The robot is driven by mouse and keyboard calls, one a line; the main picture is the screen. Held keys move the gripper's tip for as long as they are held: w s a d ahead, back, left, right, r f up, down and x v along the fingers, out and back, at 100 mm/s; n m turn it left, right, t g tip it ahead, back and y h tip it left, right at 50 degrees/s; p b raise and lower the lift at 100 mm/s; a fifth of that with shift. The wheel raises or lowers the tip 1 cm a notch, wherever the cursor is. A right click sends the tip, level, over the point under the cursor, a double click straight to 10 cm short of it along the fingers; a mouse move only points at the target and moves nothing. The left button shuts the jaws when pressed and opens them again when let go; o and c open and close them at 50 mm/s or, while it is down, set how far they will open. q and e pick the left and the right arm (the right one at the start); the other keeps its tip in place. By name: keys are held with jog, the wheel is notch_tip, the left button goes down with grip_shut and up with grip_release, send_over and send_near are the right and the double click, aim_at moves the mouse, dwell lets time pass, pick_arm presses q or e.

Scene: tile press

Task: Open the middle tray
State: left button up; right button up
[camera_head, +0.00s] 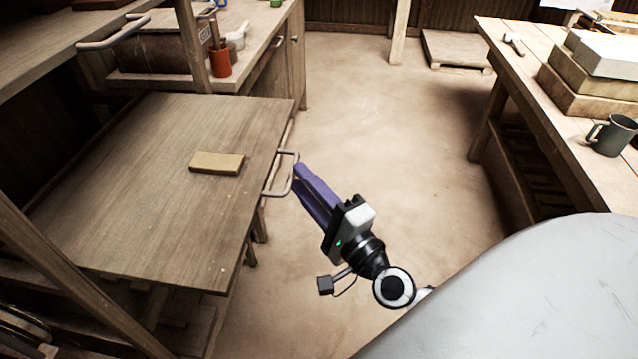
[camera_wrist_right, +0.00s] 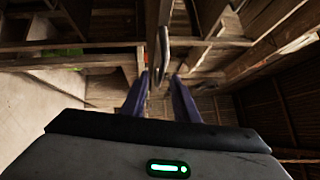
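A wooden tray (camera_head: 130,200) extends out from the rack at the left, with a metal bar handle (camera_head: 283,174) on its right edge. My right gripper (camera_head: 302,172) is beside this handle, its purple fingertips very close to the bar. In the right wrist view, the two fingers (camera_wrist_right: 160,88) stand apart, with the handle bar (camera_wrist_right: 164,45) ahead of the gap between them. I cannot tell whether the fingers touch the bar. My left gripper is not in view.
A yellowish tile (camera_head: 216,162) lies on the tray. Another handle (camera_head: 112,32) shows higher up at the left. A workbench with a mug (camera_head: 611,135) and stacked blocks (camera_head: 590,80) stands at the right. The floor (camera_head: 385,130) between is clear.

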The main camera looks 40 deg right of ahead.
jog(key=s+b, duration=0.1)
jog(key=s, duration=0.5)
jog(key=shift+s+f, duration=0.2)
jog(key=shift+f, duration=0.25)
jog(key=s+a+f+n+g+y, duration=0.3)
jog(key=a+f+n+g+y, duration=0.15)
jog(key=a+f+n, duration=0.7)
jog(key=s+f+n+g+h, duration=0.1)
jog(key=s+f+n+g, duration=0.2)
jog(key=f+n, duration=0.2)
jog(key=s+f+n+g+h+p, duration=0.1)
jog(key=s+f+n+g, duration=0.2)
jog(key=f, duration=0.5)
jog(key=shift+s+f+n, duration=0.4)
jog(key=shift+s+n, duration=0.4)
jog(key=shift+n, duration=0.35)
